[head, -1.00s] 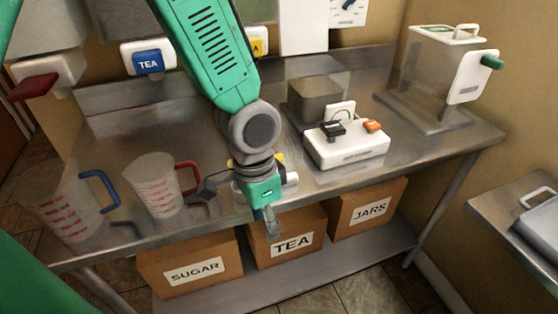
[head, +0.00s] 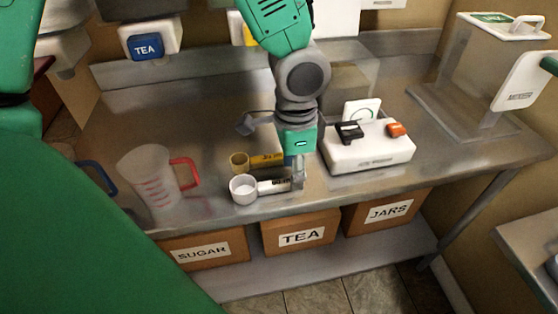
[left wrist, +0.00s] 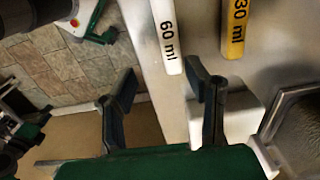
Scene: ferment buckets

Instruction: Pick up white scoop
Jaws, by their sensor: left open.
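The white scoop (head: 243,188) lies near the table's front edge in the head view, cup to the left and handle pointing right. In the left wrist view its handle (left wrist: 164,35), marked 60 ml, ends close to the space between my fingertips. My left gripper (head: 298,180) is open at the handle's right end; its two fingers also show in the left wrist view (left wrist: 160,72). I cannot tell whether a finger touches the handle. A yellow scoop (head: 240,160) lies just behind the white one; its handle (left wrist: 236,30) reads 30 ml. My right gripper is not in view.
A clear jug with a red handle (head: 150,180) stands to the left. A white device with black and orange switches (head: 368,154) stands close to the right of my gripper. Boxes marked SUGAR (head: 204,251), TEA (head: 300,233) and JARS (head: 388,211) sit on the lower shelf.

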